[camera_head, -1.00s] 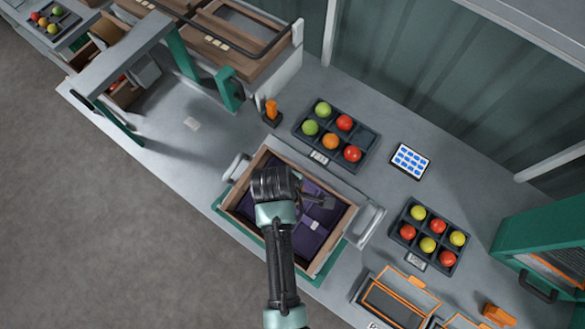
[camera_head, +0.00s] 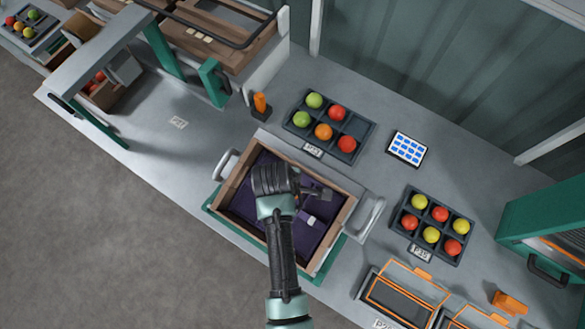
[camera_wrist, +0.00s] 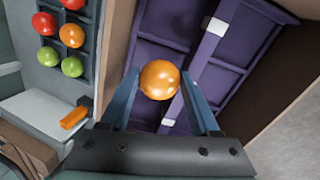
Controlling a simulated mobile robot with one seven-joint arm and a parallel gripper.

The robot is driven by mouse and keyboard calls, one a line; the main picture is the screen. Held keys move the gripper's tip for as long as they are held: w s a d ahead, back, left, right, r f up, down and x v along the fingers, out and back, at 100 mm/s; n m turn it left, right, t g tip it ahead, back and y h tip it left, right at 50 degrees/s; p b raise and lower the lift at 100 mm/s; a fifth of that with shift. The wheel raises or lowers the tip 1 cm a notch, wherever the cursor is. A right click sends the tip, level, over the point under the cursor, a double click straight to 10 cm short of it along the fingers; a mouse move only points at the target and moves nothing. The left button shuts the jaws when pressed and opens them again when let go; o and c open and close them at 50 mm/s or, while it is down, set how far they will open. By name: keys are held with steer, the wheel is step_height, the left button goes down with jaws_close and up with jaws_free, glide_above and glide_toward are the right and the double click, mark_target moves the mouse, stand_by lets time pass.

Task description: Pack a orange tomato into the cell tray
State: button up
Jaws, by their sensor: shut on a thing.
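My gripper (camera_head: 318,193) is over the wooden crate (camera_head: 232,185) with a purple inside. In the wrist view my gripper (camera_wrist: 160,88) is shut on an orange tomato (camera_wrist: 160,79), held between the two fingertips above the purple crate floor (camera_wrist: 240,60). The head view does not clearly show this tomato. The cell tray (camera_head: 367,127) behind the crate holds two green, two red and one orange tomato; its back right cell is empty. Part of this tray (camera_wrist: 89,40) also shows at the left of the wrist view.
A second cell tray (camera_head: 399,238) at the right is full of red and yellow tomatoes. A tablet (camera_head: 407,148) lies between the trays. An orange-topped post (camera_head: 260,103) stands beside the first tray. Orange-framed boxes (camera_head: 405,292) stand at front right. The bench left of the crate is mostly clear.

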steer(key=shift+s+f, duration=0.15)
steer(key=shift+f, duration=0.1)
steer(key=o, duration=0.9)
steer(key=shift+c, duration=0.2)
steer(key=shift+o, duration=0.6)
steer(key=shift+s+f, duration=0.1)
steer(key=p+v, duration=0.1)
steer(key=p, duration=0.1)
steer(key=p+v, duration=0.4)
steer(key=shift+w+r, duration=0.2)
steer(key=shift+r, duration=0.1)
steer(key=p+v, duration=0.5)
steer(key=p, duration=0.1)
steer(key=shift+r, duration=0.35)
